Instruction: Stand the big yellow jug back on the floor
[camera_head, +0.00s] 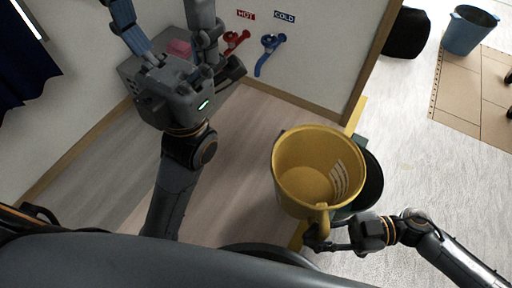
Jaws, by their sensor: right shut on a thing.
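The big yellow jug (290,190) is at centre right, its open mouth facing up toward me and its inside looking empty. Its handle is at the near side. My right gripper (323,232) is shut on that handle, its arm coming in from the lower right. The view from above does not show whether the jug's base touches anything. My left arm rises at the left, toward the wall; its fingertips cannot be made out clearly.
A dark round container (371,182) is partly hidden behind the jug. Red (235,41) and blue (269,55) taps are on the wall. A blue bin (468,32) and black bag (406,33) stand at the upper right. Pale floor (425,140) is clear at right.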

